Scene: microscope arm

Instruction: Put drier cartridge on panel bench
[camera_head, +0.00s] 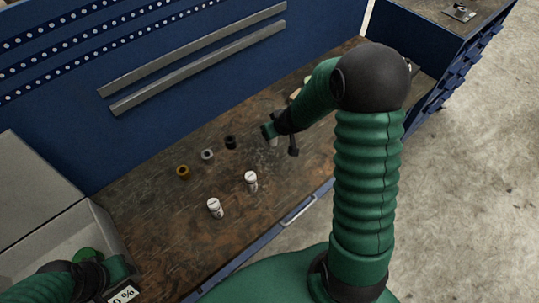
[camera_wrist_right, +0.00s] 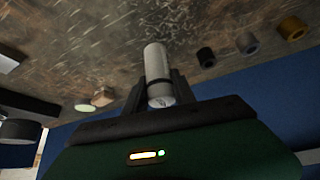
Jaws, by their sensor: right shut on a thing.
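My right gripper (camera_head: 282,143) is low over the far right part of the wooden bench (camera_head: 160,222). In the right wrist view it is shut on a pale cylinder with a dark band, the drier cartridge (camera_wrist_right: 157,75), held between its two dark fingers. In the head view the gripper mostly hides this cartridge. I cannot tell whether its far end touches the bench. Two similar white cylinders (camera_head: 215,208) (camera_head: 251,181) stand upright on the bench, nearer the front. My left gripper (camera_head: 100,274) is at the lower left; its fingers are not clear.
A gold ring (camera_head: 183,172), a grey ring (camera_head: 208,155) and a black ring (camera_head: 230,142) stand in a row on the bench. A blue slotted panel (camera_head: 60,110) with grey rails rises behind. A grey bin (camera_head: 62,235) is at left. The front left bench is clear.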

